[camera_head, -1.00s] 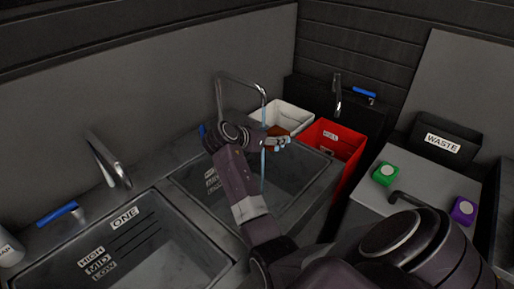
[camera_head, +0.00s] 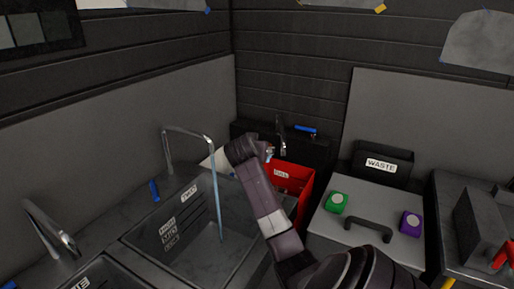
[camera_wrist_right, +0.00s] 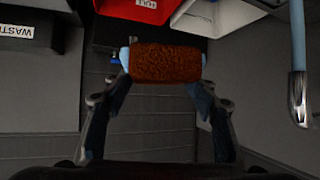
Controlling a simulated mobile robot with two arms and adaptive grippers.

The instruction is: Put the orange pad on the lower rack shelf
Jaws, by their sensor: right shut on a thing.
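The orange pad (camera_wrist_right: 165,63) looks rusty orange-brown and rough in the right wrist view. My right gripper (camera_wrist_right: 163,76) is shut on it, one finger at each end, and holds it in the air. In the head view my right gripper (camera_head: 268,153) is beyond the sink, by the red bin, and the wrist hides most or all of the pad. I cannot make out the lower rack shelf in either view. My left gripper is not in view.
A red bin (camera_head: 293,181) stands under my right wrist, with a white bin (camera_head: 218,160) to its left. Water runs from a tap (camera_head: 213,150) into the sink. A grey lid with a green block (camera_head: 336,203) and a purple block (camera_head: 411,223) lies right, before the WASTE box (camera_head: 383,164).

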